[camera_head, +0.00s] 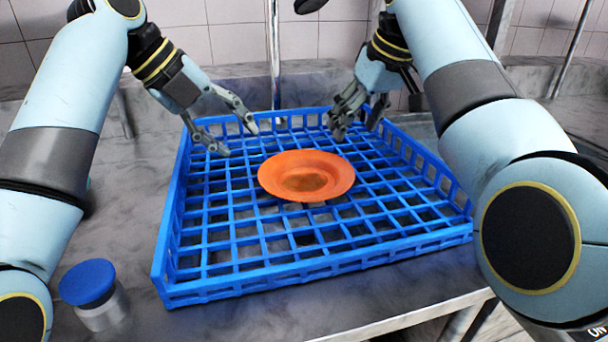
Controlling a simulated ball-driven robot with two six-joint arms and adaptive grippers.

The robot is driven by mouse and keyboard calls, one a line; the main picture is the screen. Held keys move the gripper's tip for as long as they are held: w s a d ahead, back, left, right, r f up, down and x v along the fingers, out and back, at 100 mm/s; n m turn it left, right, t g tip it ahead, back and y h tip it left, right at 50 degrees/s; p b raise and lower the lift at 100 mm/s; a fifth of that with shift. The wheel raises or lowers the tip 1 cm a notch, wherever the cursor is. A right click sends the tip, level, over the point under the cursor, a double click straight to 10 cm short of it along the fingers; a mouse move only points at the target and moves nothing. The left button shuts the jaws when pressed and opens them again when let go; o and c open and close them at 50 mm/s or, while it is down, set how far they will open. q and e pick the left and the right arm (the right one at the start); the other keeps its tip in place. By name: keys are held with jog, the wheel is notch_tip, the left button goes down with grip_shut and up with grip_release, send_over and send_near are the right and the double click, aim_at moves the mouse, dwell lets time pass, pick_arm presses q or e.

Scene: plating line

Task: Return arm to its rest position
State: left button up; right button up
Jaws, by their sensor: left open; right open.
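My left gripper (241,136) is open and empty above the far left corner of the blue rack. My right gripper (356,122) is open above the rack's far side, right of the middle, with nothing seen between its fingers. The blue rack (300,268) is a low open grid crate on the grey counter. An orange plate (306,176) lies face up near the middle of the rack. Both grippers are apart from the plate, on its far side.
A small jar with a blue lid (88,283) stands on the grey counter (125,215), left of the rack's near left corner. A thin metal pole (274,60) rises behind the rack. A tiled wall (215,40) closes the back. The counter's front edge runs close below the rack.

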jog(key=shift+s+d+r, duration=0.15)
jog(key=shift+s+r, duration=0.05)
jog(key=shift+r, duration=0.3)
